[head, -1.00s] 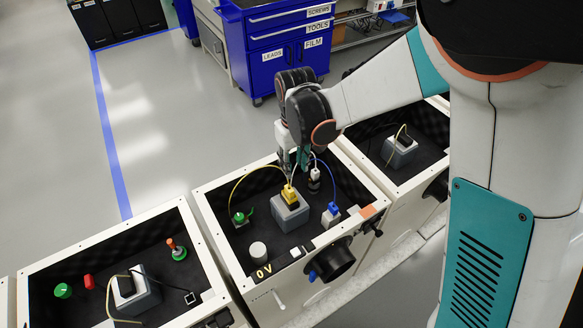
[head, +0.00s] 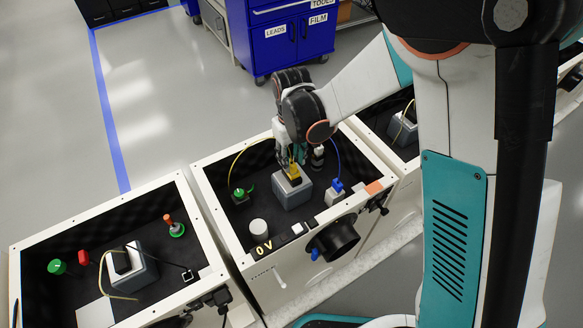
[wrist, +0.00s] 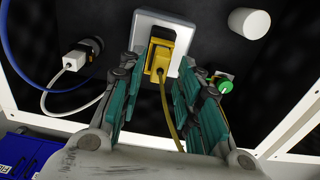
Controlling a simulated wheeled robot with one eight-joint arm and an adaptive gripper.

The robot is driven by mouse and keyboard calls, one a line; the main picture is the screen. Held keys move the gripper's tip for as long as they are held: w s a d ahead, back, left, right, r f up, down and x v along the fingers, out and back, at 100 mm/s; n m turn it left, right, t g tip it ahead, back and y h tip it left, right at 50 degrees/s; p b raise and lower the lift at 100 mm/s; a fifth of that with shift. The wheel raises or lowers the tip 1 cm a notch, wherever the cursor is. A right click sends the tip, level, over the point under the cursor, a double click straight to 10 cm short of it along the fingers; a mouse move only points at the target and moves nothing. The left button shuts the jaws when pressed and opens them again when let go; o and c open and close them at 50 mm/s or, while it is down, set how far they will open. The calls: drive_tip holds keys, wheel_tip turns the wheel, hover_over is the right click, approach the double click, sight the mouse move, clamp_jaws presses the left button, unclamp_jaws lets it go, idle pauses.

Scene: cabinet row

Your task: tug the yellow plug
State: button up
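The yellow plug (head: 294,171) sits in a grey socket block (head: 290,193) inside the middle open-topped cabinet (head: 207,186). In the wrist view the yellow plug (wrist: 160,60) is in the light grey block (wrist: 183,22), with its yellow cord running down between the fingers. My gripper (wrist: 155,85) is open, with one teal-padded finger on each side of the plug and cord. Gaps show between the pads and the plug. In the head view my gripper (head: 290,155) is right above the plug and partly hides it.
A blue plug (head: 336,186) stands right of the block, and a white plug with a dark base (head: 318,155) behind it. The cabinet walls surround my gripper.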

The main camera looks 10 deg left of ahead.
drive_tip(key=shift+f+b, duration=0.45)
drive_tip(key=shift+f, duration=0.5)
drive_tip(key=shift+c, duration=0.4)
clamp_jaws()
drive_tip(key=shift+r, duration=0.25)
idle(2.4)
drive_tip(key=shift+f+b, duration=0.25)
drive_tip(key=shift+b, duration=0.15)
idle(0.6)
drive_tip(key=shift+o, duration=1.2)
unclamp_jaws()
